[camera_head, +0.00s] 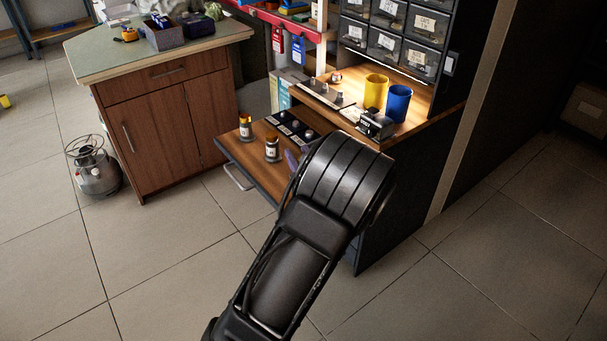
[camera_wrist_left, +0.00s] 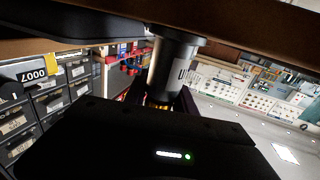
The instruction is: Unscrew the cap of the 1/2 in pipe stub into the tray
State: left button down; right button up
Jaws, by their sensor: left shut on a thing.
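In the left wrist view a grey pipe stub (camera_wrist_left: 172,62) with a partly readable white label runs between a wooden surface (camera_wrist_left: 235,48) at the top and my left gripper (camera_wrist_left: 160,104). A brass-coloured cap (camera_wrist_left: 158,103) shows at its end between the dark fingers. My left gripper is shut on this cap. In the head view my arm hides that stub; one purple finger (camera_head: 292,161) shows beside the arm. Two labelled stubs (camera_head: 272,150) (camera_head: 245,127) stand on the pulled-out wooden board (camera_head: 238,150). Their sizes are unreadable. A dark tray (camera_head: 290,125) with small items lies behind them.
Drawer bins (camera_head: 412,40) rise behind. A wooden cabinet (camera_head: 165,125) and a metal canister (camera_head: 96,170) are at left. The floor in front is clear.

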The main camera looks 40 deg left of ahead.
pick_arm(q)
jog(key=shift+r, duration=0.1)
notch_tip(320, 180, up, 10)
jog(key=p, duration=0.4)
jog(key=shift+w, duration=0.1)
dwell(0.8)
